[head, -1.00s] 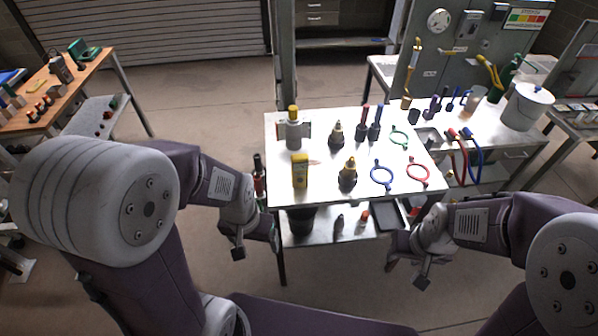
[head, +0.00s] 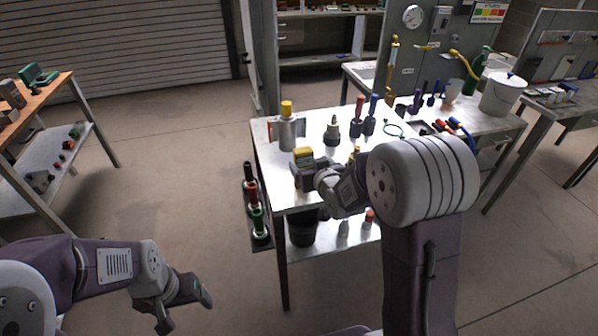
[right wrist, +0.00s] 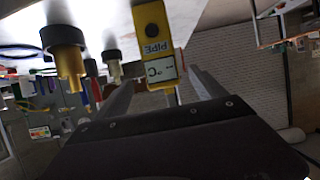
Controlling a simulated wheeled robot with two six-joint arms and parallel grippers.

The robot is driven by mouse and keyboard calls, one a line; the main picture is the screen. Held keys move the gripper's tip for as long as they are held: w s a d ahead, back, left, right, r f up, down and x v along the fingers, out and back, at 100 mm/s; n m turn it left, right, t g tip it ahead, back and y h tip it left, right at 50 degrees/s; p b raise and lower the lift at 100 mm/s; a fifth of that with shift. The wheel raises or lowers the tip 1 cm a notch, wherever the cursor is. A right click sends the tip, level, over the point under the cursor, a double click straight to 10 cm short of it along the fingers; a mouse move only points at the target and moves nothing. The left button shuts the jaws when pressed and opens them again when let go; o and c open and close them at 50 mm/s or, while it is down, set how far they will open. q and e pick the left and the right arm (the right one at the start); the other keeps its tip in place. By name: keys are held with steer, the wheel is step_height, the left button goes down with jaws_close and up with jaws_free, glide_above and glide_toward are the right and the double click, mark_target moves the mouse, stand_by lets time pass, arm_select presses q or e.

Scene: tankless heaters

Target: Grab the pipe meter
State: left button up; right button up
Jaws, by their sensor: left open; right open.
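The pipe meter (head: 303,154) is a yellow box standing near the left front of the white table. It also shows in the right wrist view (right wrist: 153,42), with a "PIPE °C" label on its face. My right gripper (head: 308,176) is open right at the meter and hides its lower part in the head view. In the right wrist view the meter's near end lies between the two spread fingers; I cannot tell whether they touch it. My left gripper (head: 184,304) is open and empty, low over the floor, left of the table.
A grey canister with a yellow cap (head: 287,128) stands behind the meter. A dark-based fitting (head: 332,132) and red and blue handled tools (head: 370,118) stand to its right. A rack of bottles (head: 255,215) hangs at the table's left side. My right arm hides the table's right front.

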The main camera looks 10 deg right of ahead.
mark_target(305, 161)
steer(key=shift+w+a+f, duration=0.2)
steer(key=shift+w+f, duration=0.05)
steer(key=shift+w, duration=0.4)
steer(key=shift+w+d+f, duration=0.2)
steer(key=shift+w+d, duration=0.05)
steer(key=shift+w, duration=0.05)
steer(key=x, duration=0.5)
steer(key=shift+a+f, duration=0.15)
steer(key=shift+a, duration=0.1)
steer(key=shift+s, duration=0.1)
steer(key=shift+s, duration=0.1)
steer(key=shift+c, duration=1.2)
steer(key=c, duration=1.5)
steer(key=shift+o, duration=0.2)
step_height(305, 161, up, 10)
steer(key=shift+f+p, duration=0.15)
steer(key=shift+p, duration=0.6)
steer(key=shift+r, duration=0.25)
